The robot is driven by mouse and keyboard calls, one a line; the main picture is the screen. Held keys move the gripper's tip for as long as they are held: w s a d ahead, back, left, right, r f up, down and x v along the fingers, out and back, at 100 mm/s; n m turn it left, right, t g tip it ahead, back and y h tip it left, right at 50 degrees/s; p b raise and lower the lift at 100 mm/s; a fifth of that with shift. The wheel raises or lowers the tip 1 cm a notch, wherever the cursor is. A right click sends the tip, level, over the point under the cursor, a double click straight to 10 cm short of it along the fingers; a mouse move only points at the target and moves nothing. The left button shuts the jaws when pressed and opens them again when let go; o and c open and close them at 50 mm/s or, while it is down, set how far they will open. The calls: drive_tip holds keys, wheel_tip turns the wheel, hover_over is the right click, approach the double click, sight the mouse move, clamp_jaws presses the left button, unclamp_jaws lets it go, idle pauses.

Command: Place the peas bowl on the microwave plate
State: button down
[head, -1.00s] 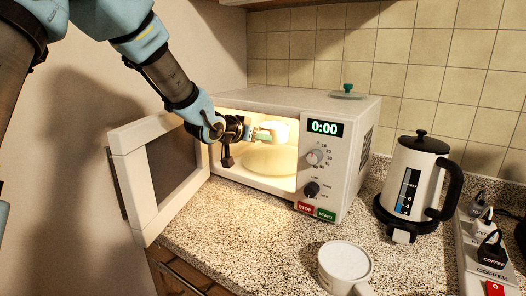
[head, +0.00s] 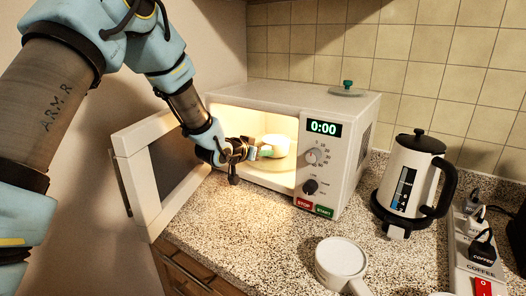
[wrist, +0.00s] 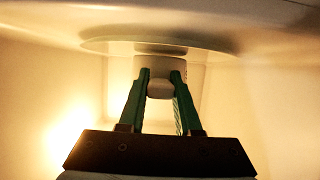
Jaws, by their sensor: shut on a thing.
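The white peas bowl (head: 276,145) is inside the lit, open microwave. My gripper (head: 264,151) reaches in from the left and is shut on the bowl's side. In the wrist view, the green fingers pinch a pale part of the bowl (wrist: 160,90). The round microwave plate (head: 262,168) lies on the microwave floor, below the bowl; it also shows in the wrist view (wrist: 100,46). The bowl is very close to the plate, but I cannot tell whether they touch. The peas are not visible.
The microwave door (head: 158,170) stands open at the left, close to my arm. A white mug (head: 341,258) is on the counter in front, and a kettle (head: 413,178) stands at the right. A green-knobbed lid (head: 348,90) lies on the microwave.

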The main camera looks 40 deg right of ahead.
drive_tip(key=shift+f, duration=0.15)
drive_tip(key=c, duration=1.1)
unclamp_jaws()
drive_tip(key=shift+f, duration=0.1)
drive_tip(key=o, duration=0.5)
drive_tip(key=shift+r, duration=0.3)
drive_tip(key=b+v, duration=0.3)
drive_tip(key=v, duration=0.9)
